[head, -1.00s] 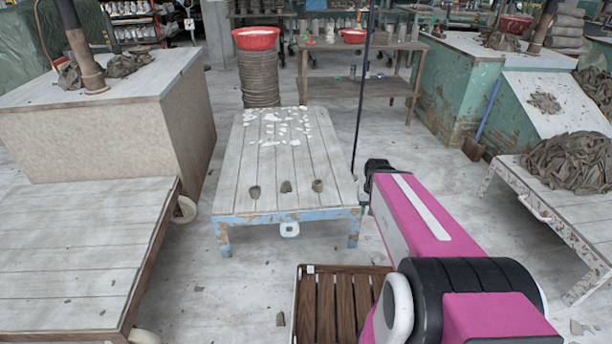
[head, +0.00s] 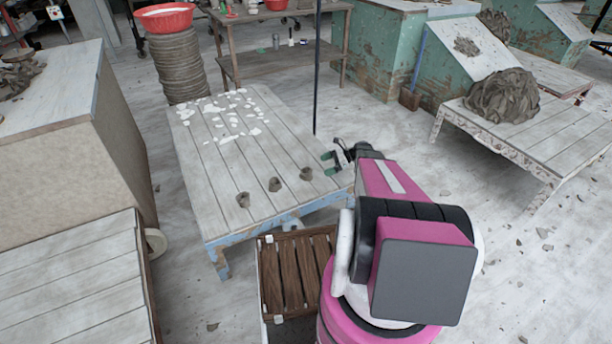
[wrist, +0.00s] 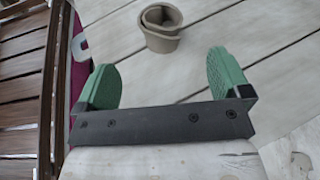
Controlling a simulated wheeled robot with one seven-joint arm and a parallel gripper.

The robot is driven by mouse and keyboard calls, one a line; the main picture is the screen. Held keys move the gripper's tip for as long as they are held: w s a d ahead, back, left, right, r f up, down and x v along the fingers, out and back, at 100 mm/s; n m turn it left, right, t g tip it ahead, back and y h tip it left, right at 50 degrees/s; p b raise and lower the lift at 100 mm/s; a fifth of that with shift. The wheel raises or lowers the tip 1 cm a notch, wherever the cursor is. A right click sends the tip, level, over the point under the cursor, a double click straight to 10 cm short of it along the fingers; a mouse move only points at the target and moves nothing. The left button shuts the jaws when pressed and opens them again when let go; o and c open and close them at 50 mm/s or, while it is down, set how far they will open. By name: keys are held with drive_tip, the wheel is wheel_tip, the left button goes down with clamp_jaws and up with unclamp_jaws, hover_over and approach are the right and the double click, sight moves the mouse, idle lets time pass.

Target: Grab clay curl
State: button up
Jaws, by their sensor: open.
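Three small grey-brown clay curls lie in a row near the front edge of the low plank table (head: 205,165): a left one (head: 243,199), a middle one (head: 275,184) and a right one (head: 306,174). My gripper (head: 328,163) is open and empty at the table's right edge, just right of the right curl. In the wrist view, one rolled clay curl (wrist: 161,26) lies on the planks beyond and between the green fingertips (wrist: 160,75), apart from both. I cannot tell for certain which of the three it is.
A brown slatted crate (head: 290,270) stands in front of the table. White scraps (head: 230,115) cover the table's far part. A thin dark pole (head: 317,70) rises behind its right side. A clay heap (head: 503,95) sits on another table at right.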

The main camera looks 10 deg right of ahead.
sight(311, 172)
drive_tip(key=shift+w+d+f, duration=0.15)
drive_tip(key=shift+w+f, duration=0.1)
drive_tip(key=shift+a+m, duration=0.3)
drive_tip(key=x, duration=0.4)
drive_tip(key=shift+a+f, duration=0.1)
drive_tip(key=shift+a, duration=0.15)
drive_tip(key=shift+x, duration=2.75)
drive_tip(key=shift+s, duration=0.25)
drive_tip(key=c, duration=1)
